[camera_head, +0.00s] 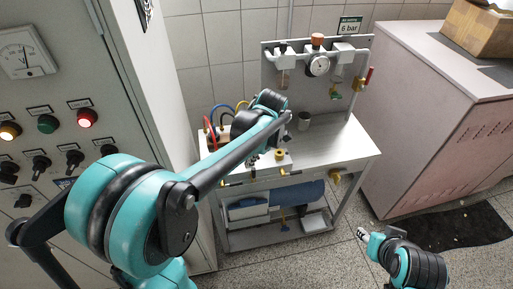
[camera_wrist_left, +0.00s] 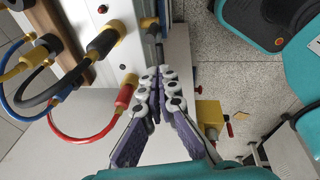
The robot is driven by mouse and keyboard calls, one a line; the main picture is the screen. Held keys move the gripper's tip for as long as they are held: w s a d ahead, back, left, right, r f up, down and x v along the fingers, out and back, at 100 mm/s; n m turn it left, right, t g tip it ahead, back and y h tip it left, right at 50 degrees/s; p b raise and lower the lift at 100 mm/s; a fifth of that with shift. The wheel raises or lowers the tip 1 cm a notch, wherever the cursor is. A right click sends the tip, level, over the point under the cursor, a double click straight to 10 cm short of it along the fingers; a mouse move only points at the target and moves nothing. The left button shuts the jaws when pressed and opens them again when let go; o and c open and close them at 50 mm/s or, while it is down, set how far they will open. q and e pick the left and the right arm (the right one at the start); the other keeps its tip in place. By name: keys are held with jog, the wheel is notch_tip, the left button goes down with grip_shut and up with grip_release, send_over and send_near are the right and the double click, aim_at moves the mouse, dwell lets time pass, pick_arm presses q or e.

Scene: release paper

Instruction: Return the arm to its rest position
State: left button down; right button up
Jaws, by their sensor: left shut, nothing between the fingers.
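My teal left arm (camera_head: 130,205) reaches in from the left in the head view, and its far end (camera_head: 268,105) is over the left part of the workbench. The gripper end there is mostly hidden behind the arm. In the left wrist view the left gripper (camera_wrist_left: 160,74) is shut, with its pale, jointed fingers together and nothing between them. A red hose connector (camera_wrist_left: 125,95) is close beside the fingers; I cannot tell whether they touch it. My right arm (camera_head: 412,262) is at the lower right, with pale fingertips (camera_head: 362,234) whose opening is too small to judge.
Coloured hoses (camera_head: 212,130) are close to the left arm. A control cabinet (camera_head: 70,70) stands at left, a pale cabinet (camera_head: 420,110) at right. Floor (camera_head: 290,265) is open in front.

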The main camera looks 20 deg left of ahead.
pick_arm(q)
jog(key=s+d+r+m+t+h, duration=0.1)
jog(key=s+m+t, duration=0.2)
jog(key=s+m, duration=0.4)
jog(key=s+d+r+m+t+h, duration=0.1)
jog(key=s+m+t, duration=0.3)
jog(key=m, duration=1.4)
jog(key=shift+s+d+m+h, duration=0.35)
jog(key=shift+s+m+h, duration=0.05)
jog(key=shift+s, duration=1.45)
jog(key=c, duration=2.3)
grip_release()
